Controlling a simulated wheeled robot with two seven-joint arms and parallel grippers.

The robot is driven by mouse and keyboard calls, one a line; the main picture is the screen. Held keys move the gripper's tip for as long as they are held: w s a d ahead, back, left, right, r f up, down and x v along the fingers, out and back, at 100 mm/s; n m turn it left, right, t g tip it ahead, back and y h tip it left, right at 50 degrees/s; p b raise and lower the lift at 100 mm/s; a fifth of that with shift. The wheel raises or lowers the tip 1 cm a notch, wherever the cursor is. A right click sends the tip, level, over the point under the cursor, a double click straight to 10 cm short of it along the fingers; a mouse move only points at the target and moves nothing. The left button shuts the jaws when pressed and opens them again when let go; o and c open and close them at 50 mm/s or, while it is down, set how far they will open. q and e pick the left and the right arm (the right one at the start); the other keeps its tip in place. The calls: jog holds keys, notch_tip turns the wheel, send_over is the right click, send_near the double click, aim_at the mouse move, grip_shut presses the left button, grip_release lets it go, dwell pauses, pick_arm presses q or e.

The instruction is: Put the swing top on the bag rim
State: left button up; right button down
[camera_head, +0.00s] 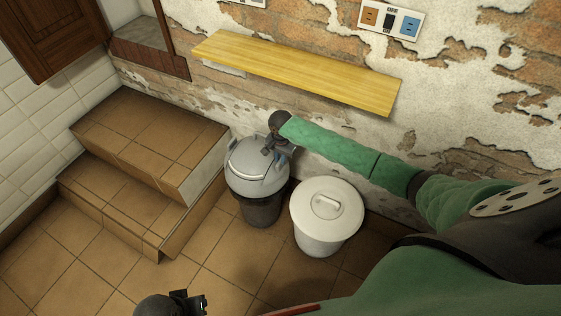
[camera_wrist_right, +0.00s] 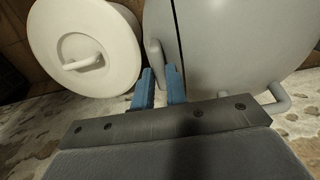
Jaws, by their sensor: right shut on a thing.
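The grey swing top (camera_head: 256,163) is at the top of a dark bin (camera_head: 262,210) in the head view, roughly level. Whether it rests on the rim or hovers just above cannot be told; the bag rim is hidden beneath it. My right gripper (camera_head: 270,149) is at its back right edge. In the right wrist view the blue fingers (camera_wrist_right: 160,90) are shut on a side handle of the swing top (camera_wrist_right: 225,45). My left gripper (camera_head: 196,303) is low at the bottom edge of the head view, away from the bin; its jaw opening is unclear.
A white lidded bin (camera_head: 327,212) stands close to the right of the dark bin. Tiled steps (camera_head: 150,145) are close on its left. A yellow shelf (camera_head: 300,70) juts from the wall above. The tiled floor (camera_head: 215,270) in front is clear.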

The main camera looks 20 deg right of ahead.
notch_tip(320, 180, down, 3)
jog(key=shift+r, duration=0.15)
jog(key=c, duration=1.4)
grip_release()
pick_arm(q)
jog(key=shift+s+a+r, duration=0.1)
jog(key=shift+a+r, duration=0.1)
jog(key=shift+r, duration=0.25)
jog(key=shift+f, duration=0.1)
